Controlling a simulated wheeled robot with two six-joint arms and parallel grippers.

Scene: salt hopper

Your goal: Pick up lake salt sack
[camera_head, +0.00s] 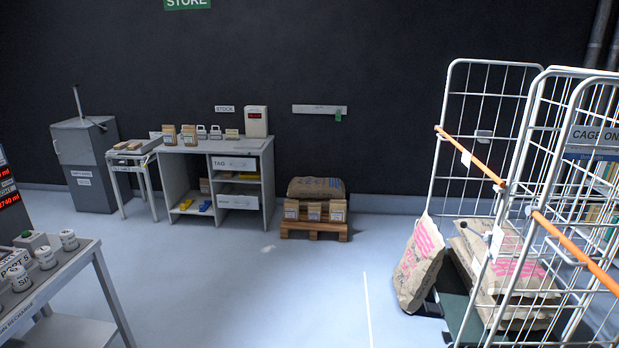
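Several brown paper sacks are in view, and I cannot read which one is the lake salt sack. A sack with pink print (419,264) stands tilted on the floor, leaning at the left side of the wire cage. More pink-printed sacks (515,262) are stacked inside the cage, partly hidden by its bars. Neither of my grippers is in view.
The wire roll cage (487,62) with orange bars (470,155) fills the right. A grey desk (210,149), side table (131,160) and cabinet (86,150) line the back left. A table with white jars (46,257) is front left. The middle floor is clear.

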